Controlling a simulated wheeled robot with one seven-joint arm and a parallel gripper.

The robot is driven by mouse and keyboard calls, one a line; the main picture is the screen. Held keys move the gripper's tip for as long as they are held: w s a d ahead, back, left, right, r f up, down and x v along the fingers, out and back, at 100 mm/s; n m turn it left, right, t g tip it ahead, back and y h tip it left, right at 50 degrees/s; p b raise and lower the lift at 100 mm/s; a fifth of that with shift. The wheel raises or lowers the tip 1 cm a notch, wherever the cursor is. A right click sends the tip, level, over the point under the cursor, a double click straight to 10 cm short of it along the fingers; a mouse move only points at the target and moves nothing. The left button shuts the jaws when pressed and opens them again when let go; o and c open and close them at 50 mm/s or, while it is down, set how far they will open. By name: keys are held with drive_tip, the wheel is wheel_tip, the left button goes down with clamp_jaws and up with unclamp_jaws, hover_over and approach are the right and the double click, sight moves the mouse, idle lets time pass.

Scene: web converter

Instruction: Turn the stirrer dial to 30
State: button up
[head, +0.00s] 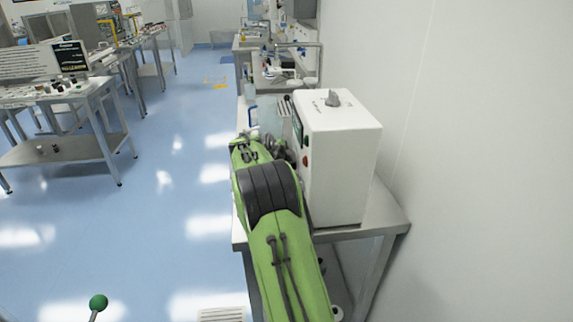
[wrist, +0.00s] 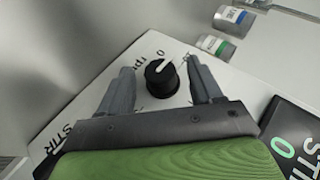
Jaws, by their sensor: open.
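The stirrer dial (wrist: 158,80) is a round black knob with a white pointer line, on a white panel in the wrist view. Its pointer is up and slightly right, close to a printed 0. Part of the printed word STIR shows at lower left. My gripper (wrist: 161,66) is open, one grey finger on each side of the dial, with visible gaps between the fingers and the knob. A dark display (wrist: 290,135) at right reads STIR with a green 0. In the head view, the white machine box (head: 340,150) stands at right; my green arm hides my gripper.
The box stands on a metal table (head: 385,210) against the white wall. Labelled containers (wrist: 236,20) lie beyond the panel edge. Open blue floor and another table (head: 70,150) lie to the left.

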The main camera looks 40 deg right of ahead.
drive_tip(key=shift+d, duration=0.1)
drive_tip(key=c, duration=1)
drive_tip(key=f+b, duration=0.1)
drive_tip(key=b, duration=0.3)
drive_tip(key=shift+t+h+b, duration=0.4)
drive_tip(key=shift+c, duration=0.2)
drive_tip(key=t+b, duration=0.1)
drive_tip(key=b, duration=0.3)
drive_tip(key=shift+m+h+b, duration=0.3)
drive_tip(key=shift+h+b, duration=0.05)
drive_tip(key=shift+h, duration=0.05)
drive_tip(key=shift+h+b, duration=0.3)
drive_tip(key=shift+b, duration=0.3)
drive_tip(key=shift+s+r+m+t+h, duration=0.15)
drive_tip(key=shift+m+t+h, duration=0.2)
drive_tip(key=shift+t, duration=0.25)
drive_tip(key=o, duration=1)
drive_tip(key=shift+o, duration=0.2)
drive_tip(key=shift+r, duration=0.1)
